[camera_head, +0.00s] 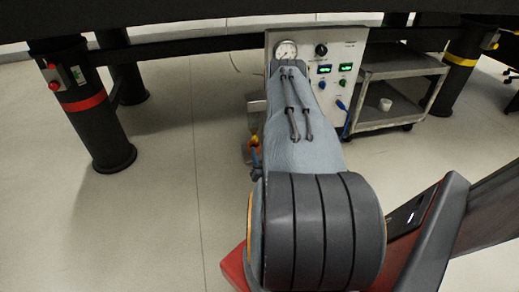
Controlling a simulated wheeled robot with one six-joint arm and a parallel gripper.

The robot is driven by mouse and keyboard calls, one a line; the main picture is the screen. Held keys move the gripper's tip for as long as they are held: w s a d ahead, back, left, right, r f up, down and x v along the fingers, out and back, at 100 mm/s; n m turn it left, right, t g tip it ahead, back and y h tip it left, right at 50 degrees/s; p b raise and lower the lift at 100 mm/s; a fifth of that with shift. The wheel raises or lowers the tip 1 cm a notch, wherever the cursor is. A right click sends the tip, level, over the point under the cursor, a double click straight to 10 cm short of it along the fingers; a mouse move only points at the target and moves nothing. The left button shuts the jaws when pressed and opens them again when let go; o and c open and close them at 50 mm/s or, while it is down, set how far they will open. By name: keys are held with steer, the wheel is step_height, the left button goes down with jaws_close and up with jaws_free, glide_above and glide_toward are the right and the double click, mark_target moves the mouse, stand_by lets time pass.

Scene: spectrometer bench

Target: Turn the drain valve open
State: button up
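I cannot clearly make out the drain valve. Small yellow-orange and blue parts (254,141) show just left of my grey arm, low in front of a light grey panel (347,52); they may belong to a valve, but they are too small to tell. The panel carries a round gauge (286,50), a black knob (321,50) and green lit displays (324,69). My arm reaches away from me toward the panel and covers its lower left part. My gripper is hidden behind the arm, so its distance from the valve does not show.
A grey cart (398,70) with a white cup (386,104) stands right of the panel. Black table legs stand at left (100,130) and right (455,75), under a dark tabletop edge (190,30). The floor (150,200) at left is clear.

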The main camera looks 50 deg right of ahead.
steer(key=shift+d+r, duration=0.1)
steer(key=c, duration=0.5)
steer(key=d+r+y, duration=0.1)
steer(key=w+d+r+t+y+p, duration=0.1)
steer(key=w+d+r+m+y+p, duration=0.1)
steer(key=shift+r+t+y, duration=0.15)
steer(key=shift+t+y, duration=0.15)
jaws_close()
steer(key=s+d+r+g+y+p, duration=0.3)
steer(key=s+d+y+p, duration=0.2)
steer(key=s+d+y, duration=0.35)
steer(key=b, duration=0.4)
glide_toward(255, 139)
steer(key=w+d+f, duration=0.2)
steer(key=w+d, duration=0.1)
steer(key=w, duration=0.1)
steer(key=shift+w+a+f+h+b, duration=0.2)
steer(key=shift+w+a+f+b, duration=0.1)
steer(key=shift+w+a+b, duration=0.25)
steer(key=shift+w+a+f+h+b, duration=0.15)
steer(key=shift+w+a+f+b, duration=0.2)
steer(key=shift+a, duration=0.25)
